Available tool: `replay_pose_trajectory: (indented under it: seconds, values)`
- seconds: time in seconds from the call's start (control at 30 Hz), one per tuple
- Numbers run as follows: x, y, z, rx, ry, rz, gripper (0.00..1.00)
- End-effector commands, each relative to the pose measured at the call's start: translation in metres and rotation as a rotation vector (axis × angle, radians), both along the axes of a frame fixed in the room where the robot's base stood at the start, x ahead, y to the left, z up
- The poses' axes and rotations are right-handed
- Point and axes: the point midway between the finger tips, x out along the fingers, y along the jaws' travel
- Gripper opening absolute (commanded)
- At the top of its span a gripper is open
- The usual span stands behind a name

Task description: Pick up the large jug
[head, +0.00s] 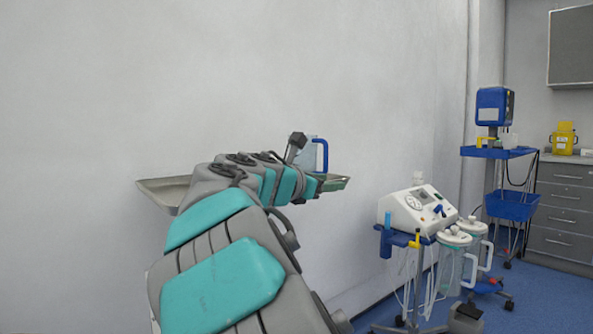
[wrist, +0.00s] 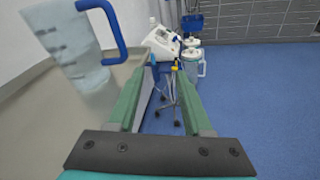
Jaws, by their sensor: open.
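The large jug (head: 309,150) is pale and translucent with a blue handle on its right side. In the head view its lower part is hidden behind my arm. In the wrist view the jug (wrist: 68,45) is at the upper left, with its handle towards the right. It stands on a metal surface (wrist: 75,115). My gripper (head: 337,184) is at the right end of that surface in the head view. In the wrist view my gripper (wrist: 165,72) has its two green fingers apart with nothing between them. The jug is outside the fingers, left of the left one.
The metal surface's left end (head: 160,190) shows beside the white wall. A wheeled stand with a white device (head: 415,210) and lidded canisters (head: 455,262) is to the right. Farther back are a blue trolley (head: 499,153) and grey drawers (head: 563,215). Blue floor (wrist: 240,85) is clear.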

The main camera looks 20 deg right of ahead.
Motion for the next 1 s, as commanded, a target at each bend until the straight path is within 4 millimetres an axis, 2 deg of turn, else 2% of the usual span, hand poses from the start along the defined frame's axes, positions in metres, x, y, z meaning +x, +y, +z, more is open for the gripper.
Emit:
replay_pose_trajectory:
  seconds: [0.03,0.1,0.27,0.37,0.63,1.0]
  values:
    - [0.013,0.01,0.008,-0.081,0.039,0.027,0.5]
    - [0.025,0.022,0.02,-0.172,0.086,0.055,0.5]
    - [0.037,0.032,0.03,-0.255,0.129,0.079,0.5]
    - [0.042,0.026,0.03,-0.259,0.132,0.079,0.5]
    - [0.066,-0.009,0.029,-0.254,0.13,0.079,0.5]
    - [0.083,-0.033,0.03,-0.253,0.13,0.078,0.5]
